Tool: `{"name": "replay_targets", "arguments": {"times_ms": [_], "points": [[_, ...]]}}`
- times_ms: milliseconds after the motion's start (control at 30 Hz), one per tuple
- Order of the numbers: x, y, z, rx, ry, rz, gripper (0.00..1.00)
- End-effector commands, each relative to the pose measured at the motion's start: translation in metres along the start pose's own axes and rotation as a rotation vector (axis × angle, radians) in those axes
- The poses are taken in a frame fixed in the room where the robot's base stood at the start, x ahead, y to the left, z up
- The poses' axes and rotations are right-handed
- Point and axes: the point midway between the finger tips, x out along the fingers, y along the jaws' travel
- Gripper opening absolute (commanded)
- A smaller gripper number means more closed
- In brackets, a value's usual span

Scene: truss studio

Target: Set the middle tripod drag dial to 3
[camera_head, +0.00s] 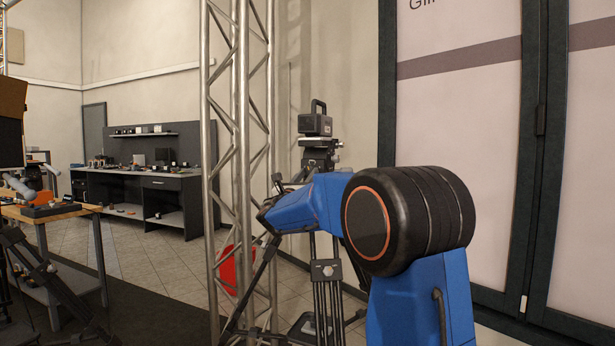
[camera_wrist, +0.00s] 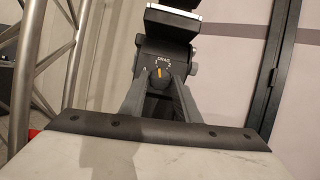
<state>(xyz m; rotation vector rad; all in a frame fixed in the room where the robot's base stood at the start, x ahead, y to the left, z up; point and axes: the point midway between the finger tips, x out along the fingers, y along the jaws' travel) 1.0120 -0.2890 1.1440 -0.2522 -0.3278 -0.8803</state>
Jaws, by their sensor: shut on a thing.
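The tripod drag dial (camera_wrist: 160,77) is a dark round knob with an orange pointer line, on a dark tripod head below a "DRAG" label. My gripper (camera_wrist: 160,86) is shut on the dial, one finger on each side. In the head view, the tripod head (camera_head: 318,158) carries a dark boxy camera (camera_head: 316,124) with a top handle. My blue arm hides the dial and gripper there.
A metal truss column (camera_head: 240,150) stands just left of the tripod. Dark-framed panels (camera_head: 460,120) stand to the right. A red round thing (camera_head: 236,268) shows behind the truss. A workbench (camera_head: 140,180) stands at the back left, and a wooden-topped table (camera_head: 50,211) is nearer.

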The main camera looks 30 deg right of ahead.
Motion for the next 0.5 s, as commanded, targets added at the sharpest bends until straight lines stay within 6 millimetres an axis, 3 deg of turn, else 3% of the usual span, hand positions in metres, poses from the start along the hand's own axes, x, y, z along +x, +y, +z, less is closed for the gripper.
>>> {"name": "replay_targets", "arguments": {"times_ms": [500], "points": [[-0.0002, 0.0060, 0.0008, 0.399, 0.000, -0.165, 0.07]]}}
